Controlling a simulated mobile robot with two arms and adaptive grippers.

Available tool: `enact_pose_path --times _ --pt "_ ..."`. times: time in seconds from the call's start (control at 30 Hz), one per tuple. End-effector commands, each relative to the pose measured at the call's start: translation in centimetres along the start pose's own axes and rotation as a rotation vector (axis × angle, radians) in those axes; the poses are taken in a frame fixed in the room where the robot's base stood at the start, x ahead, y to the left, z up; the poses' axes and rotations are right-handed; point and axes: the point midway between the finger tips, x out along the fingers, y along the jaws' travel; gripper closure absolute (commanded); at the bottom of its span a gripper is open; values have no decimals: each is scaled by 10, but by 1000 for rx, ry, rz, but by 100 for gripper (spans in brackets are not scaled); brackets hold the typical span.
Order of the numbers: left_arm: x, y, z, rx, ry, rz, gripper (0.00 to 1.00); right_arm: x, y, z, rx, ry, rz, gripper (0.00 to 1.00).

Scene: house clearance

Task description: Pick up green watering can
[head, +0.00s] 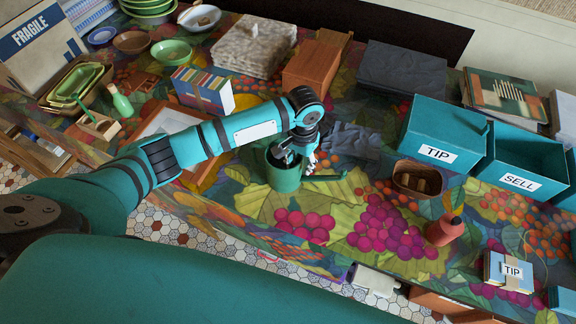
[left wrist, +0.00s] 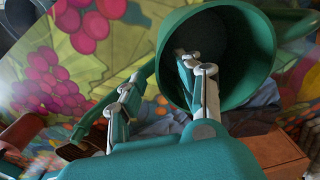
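The green watering can (head: 284,180) stands on the patterned cloth in the middle of the head view, its spout pointing right. My left gripper (head: 300,160) is at its top and hides part of the rim. In the left wrist view, the can (left wrist: 248,50) shows its round open mouth. One finger of my left gripper (left wrist: 159,70) reaches into the mouth and the other is outside the wall. The fingers are spread, with a visible gap between the outer finger and the wall. My right gripper is not in view.
A dark grey cloth (head: 352,140) lies just behind the can. A brown basket (head: 416,178), a reddish bottle (head: 445,229) and the teal TIP box (head: 441,142) are to the right. A striped box (head: 203,91) and a picture frame (head: 168,122) are to the left. Cloth in front is clear.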

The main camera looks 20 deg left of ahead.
Motion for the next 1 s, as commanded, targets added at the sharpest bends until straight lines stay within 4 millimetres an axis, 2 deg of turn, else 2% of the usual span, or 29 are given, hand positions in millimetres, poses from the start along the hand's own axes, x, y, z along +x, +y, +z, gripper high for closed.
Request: enact_pose_path --times 0.13,0.37,0.63,1.0 --pt "14 -1 1 0 -2 -2 66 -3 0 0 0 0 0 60" --pt "17 -1 1 0 0 -2 66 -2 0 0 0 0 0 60" --pt "16 -1 1 0 0 -1 98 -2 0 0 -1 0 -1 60" --pt "16 -1 1 0 0 -2 100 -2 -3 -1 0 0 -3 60"
